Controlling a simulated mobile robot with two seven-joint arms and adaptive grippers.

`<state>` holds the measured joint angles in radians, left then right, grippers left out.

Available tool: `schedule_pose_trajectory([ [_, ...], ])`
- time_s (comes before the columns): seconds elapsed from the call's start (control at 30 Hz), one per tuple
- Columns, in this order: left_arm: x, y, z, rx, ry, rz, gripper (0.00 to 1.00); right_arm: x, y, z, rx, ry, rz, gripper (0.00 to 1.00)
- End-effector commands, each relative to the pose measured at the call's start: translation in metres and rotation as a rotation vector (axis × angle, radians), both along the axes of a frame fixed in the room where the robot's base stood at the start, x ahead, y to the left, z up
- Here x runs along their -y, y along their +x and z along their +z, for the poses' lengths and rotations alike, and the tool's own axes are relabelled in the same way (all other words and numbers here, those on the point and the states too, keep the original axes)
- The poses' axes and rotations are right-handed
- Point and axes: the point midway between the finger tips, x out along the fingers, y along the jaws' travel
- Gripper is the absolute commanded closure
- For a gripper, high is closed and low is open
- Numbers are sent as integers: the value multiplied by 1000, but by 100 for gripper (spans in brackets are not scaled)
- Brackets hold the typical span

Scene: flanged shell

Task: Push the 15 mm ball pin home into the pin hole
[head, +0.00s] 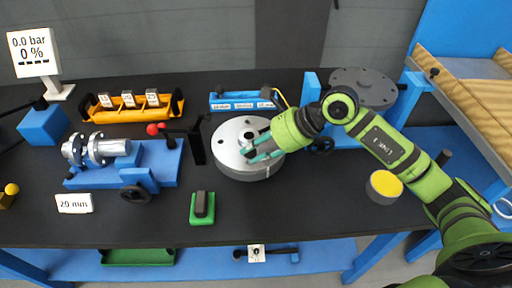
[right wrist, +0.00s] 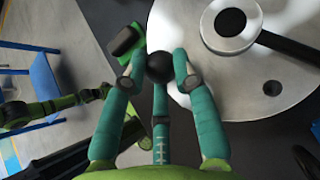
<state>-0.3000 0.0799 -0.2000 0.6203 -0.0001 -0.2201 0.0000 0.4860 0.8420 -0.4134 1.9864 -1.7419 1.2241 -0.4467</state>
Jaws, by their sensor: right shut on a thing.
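The ball pin shows in the right wrist view as a black ball (right wrist: 160,66) between my fingertips. Its shaft is hidden behind the ball. My right gripper (head: 255,154) is shut on it, over the lower middle of the round silver flanged shell (head: 235,170). In the right wrist view the ball overlaps the near edge of the shell (right wrist: 245,108). A small round hole (right wrist: 272,88) shows in the shell's face, apart from the ball. I cannot tell which hole is the pin hole or whether the pin is in it. My left gripper does not show clearly.
A raised hub (right wrist: 231,25) with a black bar stands on the shell. A blue labelled rack (head: 240,103) is behind it and a green block (head: 202,208) in front. A blue fixture (head: 130,165) is left; a yellow-topped cylinder (head: 384,187) is right.

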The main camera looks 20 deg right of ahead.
Motion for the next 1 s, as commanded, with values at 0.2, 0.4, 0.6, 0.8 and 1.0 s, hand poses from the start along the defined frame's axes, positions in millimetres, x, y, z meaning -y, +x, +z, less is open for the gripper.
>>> schedule_pose_trajectory([
  [0.2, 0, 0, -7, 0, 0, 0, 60, 0, 0, -7, 1, 1, -1, 100],
  [0.4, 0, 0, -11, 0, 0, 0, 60, 0, 0, -12, 0, 0, 0, 100],
  [0.6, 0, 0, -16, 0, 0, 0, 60, 0, 0, -16, 0, 0, 0, 100],
  [0.8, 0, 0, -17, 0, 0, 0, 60, 0, 0, -18, -2, -1, 1, 52],
  [1.0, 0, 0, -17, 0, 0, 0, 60, 0, -1, -20, -4, -3, 1, 44],
])
